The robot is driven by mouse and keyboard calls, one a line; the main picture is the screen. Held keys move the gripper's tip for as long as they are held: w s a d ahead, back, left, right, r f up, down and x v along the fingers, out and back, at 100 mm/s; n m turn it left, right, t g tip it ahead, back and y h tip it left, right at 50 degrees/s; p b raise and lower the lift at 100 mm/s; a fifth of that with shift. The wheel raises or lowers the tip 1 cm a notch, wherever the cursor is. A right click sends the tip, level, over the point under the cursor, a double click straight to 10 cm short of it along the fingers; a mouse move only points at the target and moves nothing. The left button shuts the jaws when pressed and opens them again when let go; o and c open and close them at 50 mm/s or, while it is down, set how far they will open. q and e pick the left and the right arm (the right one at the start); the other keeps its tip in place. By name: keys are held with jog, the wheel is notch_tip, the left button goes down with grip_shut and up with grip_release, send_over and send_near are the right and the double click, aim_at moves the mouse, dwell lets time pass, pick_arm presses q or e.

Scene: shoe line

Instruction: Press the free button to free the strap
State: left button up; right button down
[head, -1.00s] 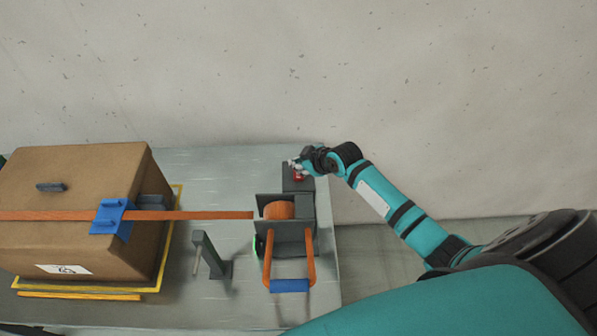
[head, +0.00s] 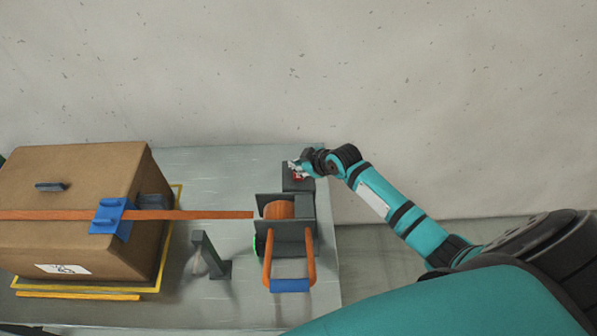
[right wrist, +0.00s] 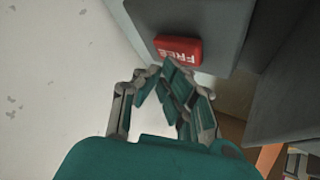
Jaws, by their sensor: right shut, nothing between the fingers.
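The red button (right wrist: 178,50) marked FREE sits on a dark grey box, and the same box (head: 298,187) shows at the table's far right corner in the head view. My right gripper (right wrist: 166,70) is shut and empty, its fingertips at the button's near edge; I cannot tell whether they touch it. In the head view the right gripper (head: 295,167) partly covers the button. The orange strap (head: 190,215) runs straight from the carton's blue buckle (head: 110,217) to the dark winch with an orange reel (head: 279,210). My left gripper is out of view.
A brown carton (head: 70,170) stands on the left of the grey table (head: 215,170), within a yellow frame (head: 90,288). A dark post (head: 208,255) stands between carton and winch. The winch's orange handle has a blue grip (head: 290,286) near the front. A concrete wall (head: 300,70) rises behind.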

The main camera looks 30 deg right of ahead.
jog(key=shift+f+b, duration=0.35)
jog(key=shift+f, duration=0.25)
dwell(0.7)
dwell(0.4)
jog(key=shift+r+p, duration=1)
notch_tip(320, 180, up, 5)
jog(key=p, duration=0.5)
jog(key=shift+r, duration=0.1)
jog(key=shift+s+d, duration=0.1)
